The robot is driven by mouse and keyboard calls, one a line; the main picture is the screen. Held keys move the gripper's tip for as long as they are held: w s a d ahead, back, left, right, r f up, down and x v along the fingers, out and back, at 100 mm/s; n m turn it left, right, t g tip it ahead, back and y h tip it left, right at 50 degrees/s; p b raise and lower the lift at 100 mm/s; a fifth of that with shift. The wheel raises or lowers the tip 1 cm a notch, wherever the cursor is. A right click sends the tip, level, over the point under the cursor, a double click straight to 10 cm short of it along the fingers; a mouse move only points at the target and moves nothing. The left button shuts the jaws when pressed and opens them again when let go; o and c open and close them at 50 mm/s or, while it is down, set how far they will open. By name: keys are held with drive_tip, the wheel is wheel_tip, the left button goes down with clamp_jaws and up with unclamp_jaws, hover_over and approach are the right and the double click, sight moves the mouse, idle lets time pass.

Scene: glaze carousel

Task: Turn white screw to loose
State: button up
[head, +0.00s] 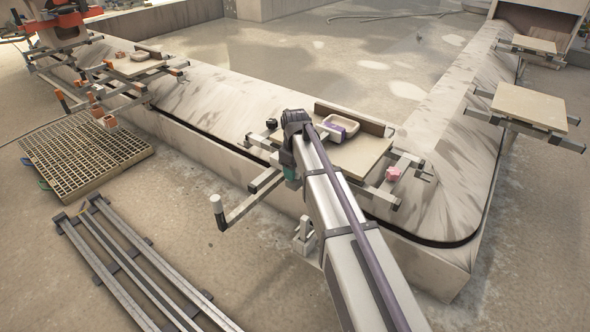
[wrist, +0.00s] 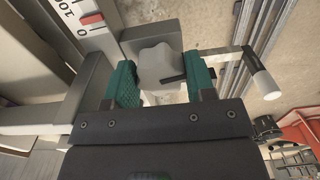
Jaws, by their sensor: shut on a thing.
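The white screw (wrist: 158,62) is a pale lobed knob with a dark slot or pointer on its right side. In the wrist view it sits between the two green-padded fingers of my gripper (wrist: 160,78), which is shut on it. The knob is mounted against a grey metal bar. In the head view my gripper (head: 291,173) shows as a small green patch at the front side of the carrier, and the screw is hidden there.
A crank with a white handle (wrist: 265,84) is close to my right finger; the handle also shows in the head view (head: 217,212). A scale with a red mark (wrist: 91,19) is at upper left. A pink knob (head: 392,173) and a board (head: 362,158) are beside my arm.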

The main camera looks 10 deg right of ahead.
drive_tip(key=n, duration=0.4)
drive_tip(key=shift+n, duration=0.3)
drive_tip(key=n, duration=0.3)
drive_tip(key=shift+n, duration=0.4)
drive_tip(key=n, duration=0.3)
drive_tip(key=shift+n, duration=2.2)
drive_tip(key=o, duration=0.9)
drive_tip(key=shift+o, duration=0.2)
wheel_tip(320, 180, up, 11)
drive_tip(key=p, duration=1)
drive_tip(key=shift+p, duration=0.4)
drive_tip(key=shift+f, duration=0.1)
